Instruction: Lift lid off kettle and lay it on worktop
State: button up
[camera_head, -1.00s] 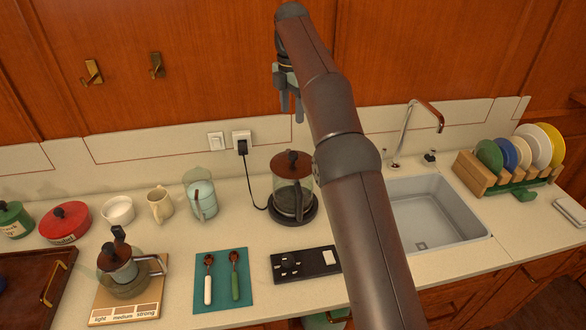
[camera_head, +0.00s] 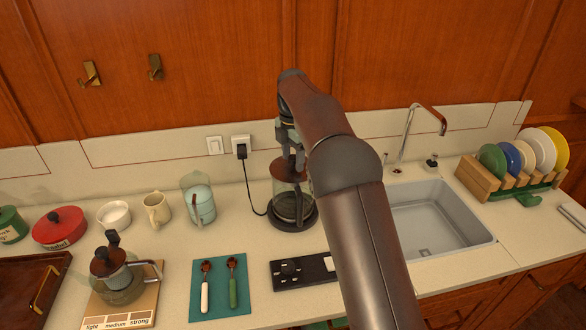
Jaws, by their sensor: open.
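The glass kettle (camera_head: 291,205) stands on its round black base on the worktop (camera_head: 236,223), in front of the backsplash. Its dark brown lid (camera_head: 278,170) is on top. My gripper (camera_head: 290,160) is open and points down right at the lid, around or just above its knob. The fingers hide the knob, so I cannot tell whether they touch it. My arm hides the kettle's right edge.
A teal mat (camera_head: 220,284) with two spoons and a black socket strip (camera_head: 302,270) lie in front of the kettle. A blue-grey jug (camera_head: 202,206) stands left of it. The sink (camera_head: 436,222) is to the right. Bare worktop lies between jug and kettle.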

jog(key=shift+f, duration=0.1)
jog(key=c, duration=1.1)
